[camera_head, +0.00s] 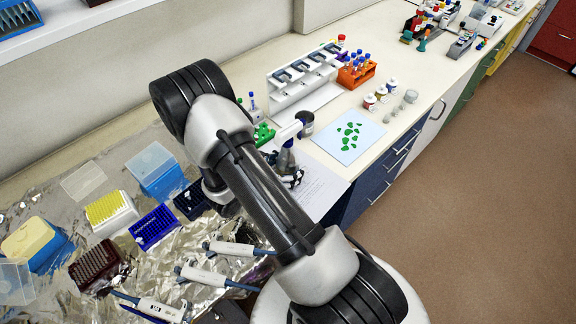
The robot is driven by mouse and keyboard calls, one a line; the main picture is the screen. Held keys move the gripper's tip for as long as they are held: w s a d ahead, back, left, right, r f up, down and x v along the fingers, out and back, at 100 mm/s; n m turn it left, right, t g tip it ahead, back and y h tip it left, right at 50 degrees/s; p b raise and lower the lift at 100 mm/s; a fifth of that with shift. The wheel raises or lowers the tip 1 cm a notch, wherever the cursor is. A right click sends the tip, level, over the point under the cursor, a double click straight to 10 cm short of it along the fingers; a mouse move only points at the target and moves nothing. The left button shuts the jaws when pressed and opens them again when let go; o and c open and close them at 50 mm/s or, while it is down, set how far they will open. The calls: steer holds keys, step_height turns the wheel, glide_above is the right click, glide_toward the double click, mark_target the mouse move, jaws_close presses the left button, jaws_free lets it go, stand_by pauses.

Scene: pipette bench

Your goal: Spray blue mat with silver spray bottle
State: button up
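The blue mat (373,133) is a pale blue square with several green leaf-like pieces on it, lying near the front edge of the bench. The silver spray bottle (286,158) stands upright to the left of the mat, with a white spray head (289,131) on top. My gripper (293,178) is low beside the bottle, mostly hidden behind my arm. Only some dark finger parts show by the bottle's lower right side. I cannot tell whether they touch or grip it.
A white rack (299,82), an orange tube rack (356,72) and small bottles (381,91) stand behind the mat. A white paper (322,187) lies right of the bottle. Tip boxes (108,211) and pipettes (205,276) cover the foil at left.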

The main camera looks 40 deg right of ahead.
steer(key=shift+o, duration=0.5)
steer(key=shift+a, duration=0.1)
steer(key=v, duration=1.2)
steer(key=shift+w, duration=0.1)
steer(key=shift+r, duration=0.15)
